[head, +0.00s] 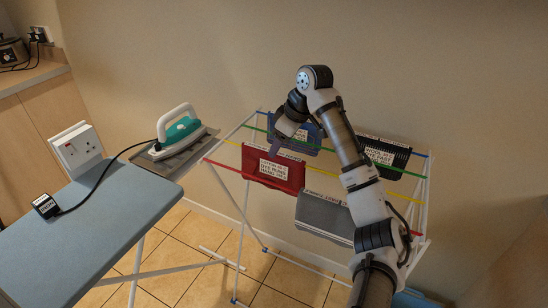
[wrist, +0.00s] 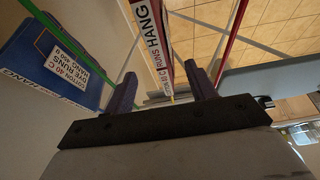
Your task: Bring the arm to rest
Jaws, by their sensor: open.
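My arm reaches from the bottom right over a drying rack (head: 424,185), bent at a raised elbow. My gripper (head: 279,139) hangs above the rack, near the red cloth (head: 273,168) and the blue cloth (head: 296,134). In the wrist view my gripper (wrist: 163,88) is open, its two fingers apart. The red cloth (wrist: 163,42) shows edge-on beyond the gap between the fingers, with its label; I cannot tell how near it is. The blue cloth (wrist: 50,62) hangs to the left of the fingers. No held item shows.
A black cloth (head: 384,157) and a grey cloth (head: 325,214) also hang on the rack, near my arm. A wall stands behind.

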